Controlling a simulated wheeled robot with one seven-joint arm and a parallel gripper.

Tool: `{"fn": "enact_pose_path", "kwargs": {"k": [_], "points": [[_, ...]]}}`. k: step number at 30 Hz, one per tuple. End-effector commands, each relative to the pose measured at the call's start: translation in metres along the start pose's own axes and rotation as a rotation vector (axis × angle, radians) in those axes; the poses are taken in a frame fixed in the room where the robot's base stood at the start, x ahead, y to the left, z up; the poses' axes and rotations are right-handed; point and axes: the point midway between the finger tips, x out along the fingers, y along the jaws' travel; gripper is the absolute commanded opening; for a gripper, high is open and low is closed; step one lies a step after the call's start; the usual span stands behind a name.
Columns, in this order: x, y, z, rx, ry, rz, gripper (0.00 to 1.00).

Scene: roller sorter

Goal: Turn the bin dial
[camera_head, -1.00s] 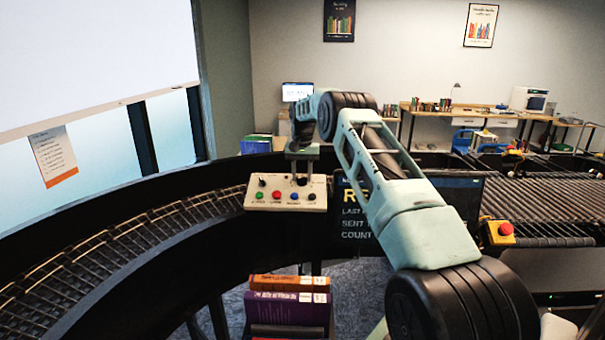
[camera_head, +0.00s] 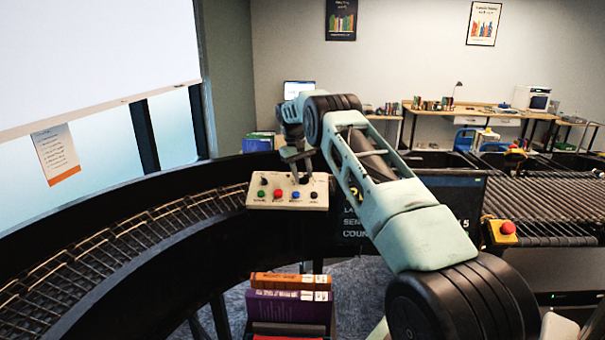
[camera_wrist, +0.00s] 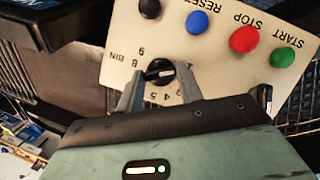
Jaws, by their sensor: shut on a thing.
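The bin dial (camera_wrist: 159,71) is a black round knob with a pale pointer line on a cream control panel (camera_head: 258,201). In the wrist view the panel is upside down, with "BIN" and numbers around the dial. The pointer line lies nearly sideways in that view. My gripper (camera_wrist: 160,82) has one grey finger on each side of the dial and is shut on it. In the head view my gripper (camera_head: 298,166) is tilted over the panel's upper right, and the dial there is too small to read.
Green START (camera_wrist: 282,57), red STOP (camera_wrist: 244,39) and blue RESET (camera_wrist: 197,22) buttons sit near the dial, with a black knob (camera_wrist: 150,8) beside them. A curved roller conveyor (camera_head: 130,237) runs left. A dark screen (camera_head: 455,200) stands behind my arm. Books (camera_head: 290,302) are stacked below.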

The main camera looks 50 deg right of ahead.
Motion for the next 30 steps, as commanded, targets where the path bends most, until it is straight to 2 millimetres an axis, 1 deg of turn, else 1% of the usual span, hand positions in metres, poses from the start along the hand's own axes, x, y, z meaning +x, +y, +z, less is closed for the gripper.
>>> {"fn": "enact_pose_path", "kwargs": {"k": [11, 12, 13, 14, 23, 26, 30], "points": [[-0.002, 0.001, -0.001, -0.005, 0.005, 0.004, 0.14], [-0.002, 0.001, -0.001, -0.004, 0.005, 0.004, 0.45], [-0.002, 0.001, -0.001, -0.004, 0.005, 0.004, 0.53], [-0.002, 0.001, -0.001, -0.004, 0.005, 0.004, 0.58], [-0.002, 0.0, -0.001, -0.003, 0.003, 0.003, 0.58], [-0.008, 0.0, -0.001, -0.003, 0.005, 0.003, 0.58], [-0.028, -0.001, -0.002, -0.003, 0.007, 0.004, 0.58]]}}
